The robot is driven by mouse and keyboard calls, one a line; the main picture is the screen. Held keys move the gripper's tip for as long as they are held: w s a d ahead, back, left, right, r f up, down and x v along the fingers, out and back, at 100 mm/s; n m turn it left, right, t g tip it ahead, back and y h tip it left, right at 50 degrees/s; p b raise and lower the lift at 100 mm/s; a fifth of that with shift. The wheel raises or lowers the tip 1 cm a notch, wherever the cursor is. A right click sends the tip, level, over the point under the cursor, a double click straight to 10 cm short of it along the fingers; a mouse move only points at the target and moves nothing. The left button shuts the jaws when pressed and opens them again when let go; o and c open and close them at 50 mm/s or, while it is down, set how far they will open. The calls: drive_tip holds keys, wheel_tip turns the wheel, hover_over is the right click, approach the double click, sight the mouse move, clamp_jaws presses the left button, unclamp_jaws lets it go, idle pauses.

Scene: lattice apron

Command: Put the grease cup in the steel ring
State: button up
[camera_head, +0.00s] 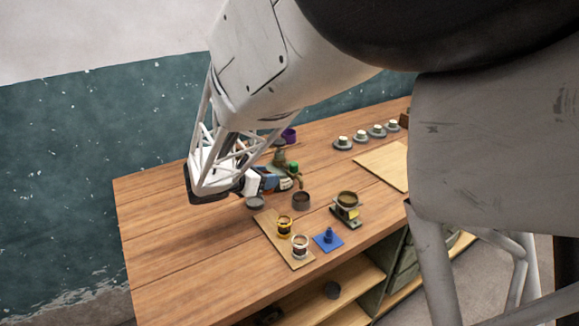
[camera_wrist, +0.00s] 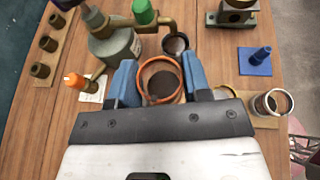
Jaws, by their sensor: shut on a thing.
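In the head view my gripper (camera_head: 267,182) is low over the table, left of the middle, and the cup is not clear there.
A grey disc (camera_head: 255,203) lies below my gripper. A blue peg (camera_head: 328,236) and a ring stand (camera_head: 346,206) are right. The table's left is clear.

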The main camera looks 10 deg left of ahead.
drive_tip(key=w+a+m+g+h, duration=0.2)
drive_tip(key=w+a+m, duration=0.1)
drive_tip(key=w+a, duration=0.2)
drive_tip(key=shift+w+a+h, duration=0.3)
drive_tip(key=shift+w+a, duration=0.05)
drive_tip(key=shift+a, duration=0.1)
drive_tip(key=shift+f, duration=0.2)
drive_tip(key=shift+f, duration=3.05)
drive_tip(key=shift+f, duration=1.85)
drive_tip(key=shift+f+g, duration=0.15)
drive_tip(key=shift+g, duration=0.15)
drive_tip(key=o, duration=1)
drive_tip(key=shift+c, duration=0.2)
